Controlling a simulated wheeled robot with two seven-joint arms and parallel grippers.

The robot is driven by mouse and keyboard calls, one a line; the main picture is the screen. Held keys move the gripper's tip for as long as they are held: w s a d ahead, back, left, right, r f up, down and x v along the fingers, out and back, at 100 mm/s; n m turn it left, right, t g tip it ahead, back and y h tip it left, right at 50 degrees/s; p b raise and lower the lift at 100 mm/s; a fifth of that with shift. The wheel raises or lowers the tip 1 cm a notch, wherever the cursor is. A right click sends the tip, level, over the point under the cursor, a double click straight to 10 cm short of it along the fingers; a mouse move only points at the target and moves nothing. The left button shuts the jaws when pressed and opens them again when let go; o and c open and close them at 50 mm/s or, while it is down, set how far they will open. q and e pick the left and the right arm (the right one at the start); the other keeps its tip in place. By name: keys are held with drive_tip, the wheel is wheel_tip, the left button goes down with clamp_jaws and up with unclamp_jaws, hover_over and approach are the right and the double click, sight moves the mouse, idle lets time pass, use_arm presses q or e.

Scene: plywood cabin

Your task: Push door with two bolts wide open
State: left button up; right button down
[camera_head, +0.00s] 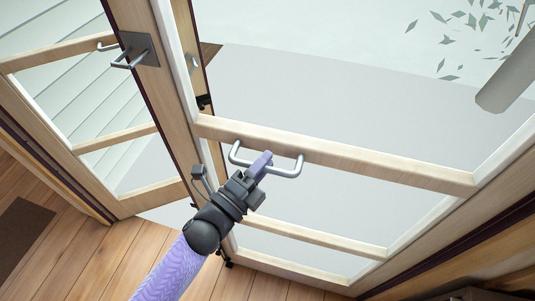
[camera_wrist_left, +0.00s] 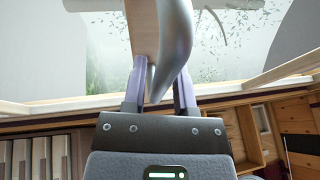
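The glazed wooden door (camera_head: 340,153) fills the middle and right of the head view, with a U-shaped metal handle (camera_head: 290,170) on its middle rail. My left gripper (camera_head: 261,165) is at this handle. A dark bolt (camera_head: 203,102) shows on the door's left edge, and another dark fitting (camera_head: 228,262) sits low on that edge. The gripper and arm hide part of the door's left side. My right gripper is not in view.
A second glazed leaf or frame (camera_head: 125,135) stands at the left, with a metal handle on a dark plate (camera_head: 140,48). Plank floor (camera_head: 75,235) runs along the bottom. Pale ground, leaves (camera_head: 470,22) and a grey round shape (camera_head: 508,80) show beyond the glass.

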use_arm(q)
drive_tip(key=shift+w+d+r, duration=0.1)
drive_tip(key=shift+w+d, duration=0.35)
drive_tip(key=shift+w, duration=0.1)
clamp_jaws()
idle(1.1)
